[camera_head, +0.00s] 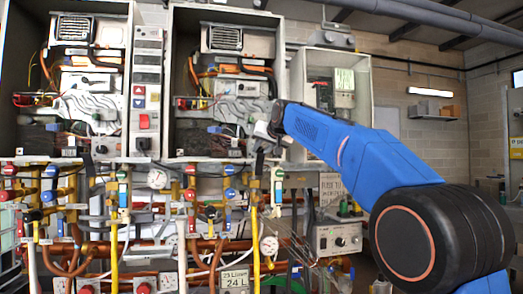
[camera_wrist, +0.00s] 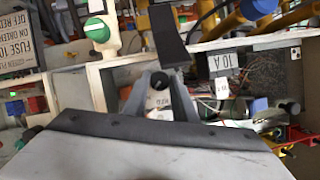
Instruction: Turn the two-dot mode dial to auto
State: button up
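I cannot pick out the two-dot mode dial for certain; no two-dot mark or auto label is readable. My gripper (camera_head: 268,131) is at the lower right corner of the middle open heater cabinet (camera_head: 172,75). In the wrist view my gripper (camera_wrist: 161,92) shows as grey prongs near the centre, with a small dark round part between or behind them. I cannot tell whether the prongs touch it, or how far apart the tips are. A grey box (camera_head: 338,238) with small knobs is below and right of my gripper.
A left heater cabinet (camera_head: 127,60) and a narrow switch panel (camera_head: 147,95) with a red switch stand left of the middle cabinet. A smaller open cabinet (camera_head: 368,90) is behind my arm. Pipes, valves and gauges (camera_head: 157,179) crowd the area below. A fuse label (camera_wrist: 17,45) is upside down.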

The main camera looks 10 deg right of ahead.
jog(key=n+h, duration=0.2)
jog(key=n, duration=0.1)
jog(key=shift+a, duration=0.2)
jog(key=shift+a+n+h, duration=0.1)
jog(key=shift+n+h, duration=0.9)
jog(key=shift+n, duration=0.5)
jog(key=o, duration=1)
jog(key=shift+o, duration=0.2)
jog(key=shift+s, duration=0.1)
jog(key=v, duration=1.7)
